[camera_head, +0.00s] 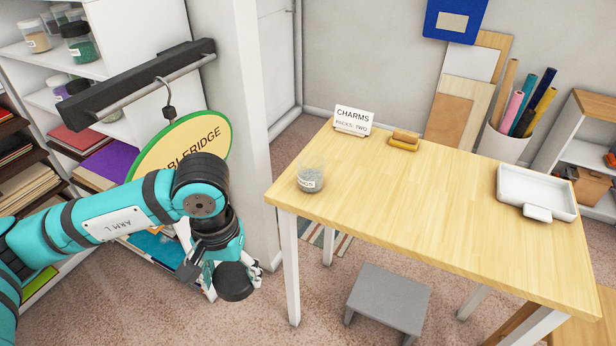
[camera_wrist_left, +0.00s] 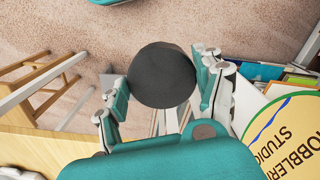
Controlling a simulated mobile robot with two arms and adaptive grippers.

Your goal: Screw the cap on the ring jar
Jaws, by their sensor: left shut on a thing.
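The ring jar (camera_head: 310,178) is a small clear jar with grey contents and a white label. It stands upright and uncapped at the left corner of the wooden table (camera_head: 440,220). My left gripper (camera_head: 226,272) is left of the table, off its edge, and shut on a dark round cap (camera_head: 236,282). In the left wrist view the cap (camera_wrist_left: 162,76) sits between the two fingers of the gripper (camera_wrist_left: 160,92). My right gripper is not in view.
A "CHARMS" sign (camera_head: 353,121), a wooden block (camera_head: 404,140) and a white tray (camera_head: 537,190) are on the table. The table's middle is clear. A round hanging sign (camera_head: 150,165) is behind my left arm. A grey stool (camera_head: 388,297) stands below.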

